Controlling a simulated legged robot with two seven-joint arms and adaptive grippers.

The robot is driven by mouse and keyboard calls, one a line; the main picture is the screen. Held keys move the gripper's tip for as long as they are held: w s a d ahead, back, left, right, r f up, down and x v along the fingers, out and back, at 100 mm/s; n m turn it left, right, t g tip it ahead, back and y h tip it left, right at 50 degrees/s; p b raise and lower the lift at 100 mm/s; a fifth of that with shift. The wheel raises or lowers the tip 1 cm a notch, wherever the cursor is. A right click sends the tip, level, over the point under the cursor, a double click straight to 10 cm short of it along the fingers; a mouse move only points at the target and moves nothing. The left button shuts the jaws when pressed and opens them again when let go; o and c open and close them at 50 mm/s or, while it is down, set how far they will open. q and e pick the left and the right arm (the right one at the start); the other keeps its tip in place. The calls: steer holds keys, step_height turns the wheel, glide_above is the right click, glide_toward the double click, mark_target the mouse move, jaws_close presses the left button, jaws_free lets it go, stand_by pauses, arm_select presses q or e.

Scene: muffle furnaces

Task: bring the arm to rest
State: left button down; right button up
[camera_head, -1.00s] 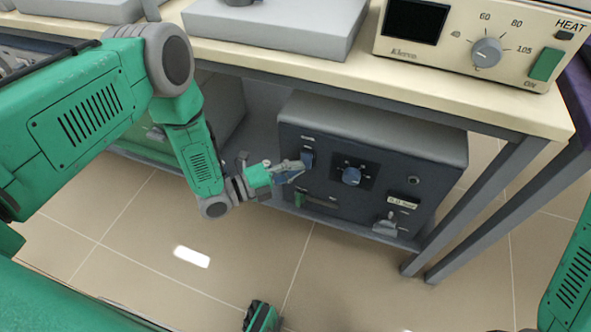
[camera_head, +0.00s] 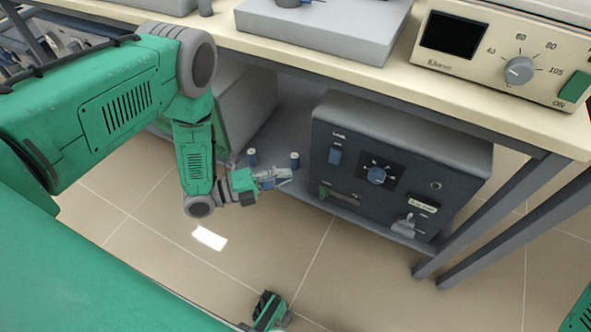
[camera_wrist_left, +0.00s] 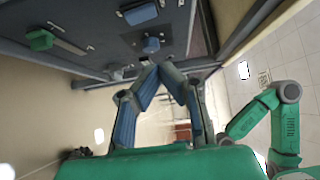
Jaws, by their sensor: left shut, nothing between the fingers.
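My left gripper (camera_head: 284,176) is shut and empty. In the head view it is in front of the lower shelf, to the left of a dark control box (camera_head: 462,160) and apart from it. The box's front has a blue switch (camera_head: 335,155), a blue round knob (camera_head: 376,175) and a green lever (camera_head: 324,192). In the left wrist view, the gripper's two fingers (camera_wrist_left: 156,68) meet at their tips, with the box's panel (camera_wrist_left: 105,45) beyond them.
A beige-topped table (camera_head: 330,72) stands over the box, with a beige heater unit (camera_head: 470,62) and a grey base (camera_head: 325,32) on top. Grey table legs (camera_head: 500,215) stand at right.

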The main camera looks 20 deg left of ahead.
stand_by(0.6)
arm_select(q)
steer(key=s+a+r+n+g+y+p, duration=0.2)
steer(key=s+n+g+y+p, duration=0.1)
steer(key=s+n, duration=0.5)
steer(key=s+a+r+n+g+y+p, duration=0.2)
steer(key=s+n+g+y+p, duration=0.1)
steer(key=s+n+y, duration=0.3)
steer(key=s+a+r+n+g+y+p, duration=0.1)
steer(key=s+r+n+g+y+p, duration=0.2)
steer(key=s+n, duration=0.7)
steer(key=n+g+y, duration=0.1)
steer(key=n+g, duration=0.1)
steer(key=shift+a+n+p, duration=0.4)
steer(key=shift+w, duration=0.15)
steer(key=c, duration=2.2)
jaws_free()
